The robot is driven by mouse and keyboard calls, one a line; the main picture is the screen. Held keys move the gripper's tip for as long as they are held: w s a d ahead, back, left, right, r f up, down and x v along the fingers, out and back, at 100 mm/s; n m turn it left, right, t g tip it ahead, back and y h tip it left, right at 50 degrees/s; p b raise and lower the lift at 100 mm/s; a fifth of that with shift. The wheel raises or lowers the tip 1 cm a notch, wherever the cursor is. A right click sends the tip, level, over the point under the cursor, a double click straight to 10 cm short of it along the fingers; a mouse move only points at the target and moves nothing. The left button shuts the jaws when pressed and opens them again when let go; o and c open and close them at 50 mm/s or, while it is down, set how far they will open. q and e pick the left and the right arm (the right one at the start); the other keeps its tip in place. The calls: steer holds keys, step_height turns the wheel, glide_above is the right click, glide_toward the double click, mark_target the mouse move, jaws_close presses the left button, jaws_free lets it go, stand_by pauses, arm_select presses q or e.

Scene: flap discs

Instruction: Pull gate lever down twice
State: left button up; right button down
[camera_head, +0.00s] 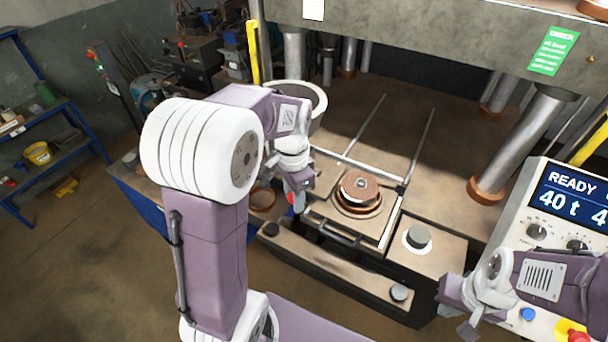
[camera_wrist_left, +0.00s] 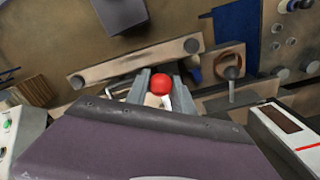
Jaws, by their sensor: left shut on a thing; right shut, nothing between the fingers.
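The gate lever's red knob (camera_head: 292,198) shows beside the stack of flap discs (camera_head: 360,187) in the head view. My left gripper (camera_head: 300,188) is at the knob, with its arm reaching down from above. In the left wrist view, the red knob (camera_wrist_left: 160,85) stands between the two grey fingers of my left gripper (camera_wrist_left: 157,97), which is shut on it. The lever's shaft is mostly hidden by the gripper. My right gripper (camera_head: 468,318) is shut and empty at the lower right, in front of the control panel (camera_head: 540,225).
The press bed (camera_head: 345,125) has two rails and thick steel columns (camera_head: 525,140). A white-rimmed bin (camera_head: 310,92) is behind my left arm. A blue shelf (camera_head: 60,145) stands far left.

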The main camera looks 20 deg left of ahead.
arm_select(q)
step_height(320, 180, up, 8)
steer(key=p, duration=0.6)
steer(key=shift+a+f, duration=0.1)
steer(key=shift+f, duration=0.25)
